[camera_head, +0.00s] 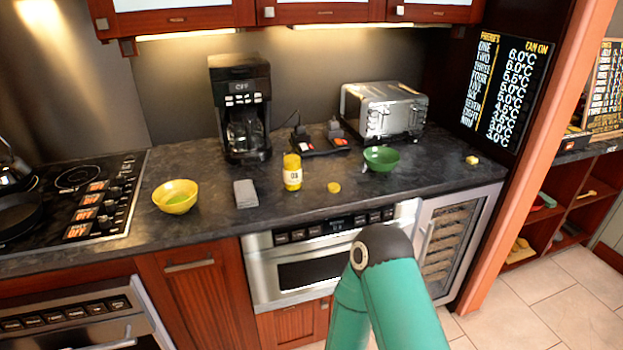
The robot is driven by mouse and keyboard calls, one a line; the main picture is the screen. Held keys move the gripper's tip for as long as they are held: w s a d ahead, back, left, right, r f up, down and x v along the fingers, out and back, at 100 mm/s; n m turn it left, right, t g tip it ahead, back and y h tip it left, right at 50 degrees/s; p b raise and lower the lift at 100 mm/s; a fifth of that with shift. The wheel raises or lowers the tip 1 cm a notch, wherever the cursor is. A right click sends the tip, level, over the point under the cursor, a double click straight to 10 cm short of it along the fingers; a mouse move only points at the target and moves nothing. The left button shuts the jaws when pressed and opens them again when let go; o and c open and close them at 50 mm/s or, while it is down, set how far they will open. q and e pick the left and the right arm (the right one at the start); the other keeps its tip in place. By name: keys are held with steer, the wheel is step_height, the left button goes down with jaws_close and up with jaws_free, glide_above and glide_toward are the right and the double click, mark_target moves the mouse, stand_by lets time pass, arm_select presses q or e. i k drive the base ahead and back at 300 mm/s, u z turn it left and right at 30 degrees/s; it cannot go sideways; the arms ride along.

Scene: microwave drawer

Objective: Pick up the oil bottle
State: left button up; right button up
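The oil bottle (292,172) is a small yellow bottle with a pale label. It stands upright on the dark stone counter (330,212), above the left part of the microwave drawer (318,265). Nothing touches it. A green arm of mine rises from the bottom edge right of centre, in front of the counter, and ends in a dark joint. No gripper fingers show, and I see no second arm.
A grey block (245,194) and a yellow bowl (176,196) are left of the bottle. A round yellow lid (334,187) and a green bowl (381,158) are right of it. Behind stand a coffee maker (240,105) and a toaster (384,110). The counter's front strip is clear.

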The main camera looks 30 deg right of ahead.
mark_target(291, 153)
steer(key=z, duration=0.4)
steer(key=k, duration=0.15)
steer(key=z, duration=0.2)
steer(key=i, duration=1)
steer(key=u, duration=0.05)
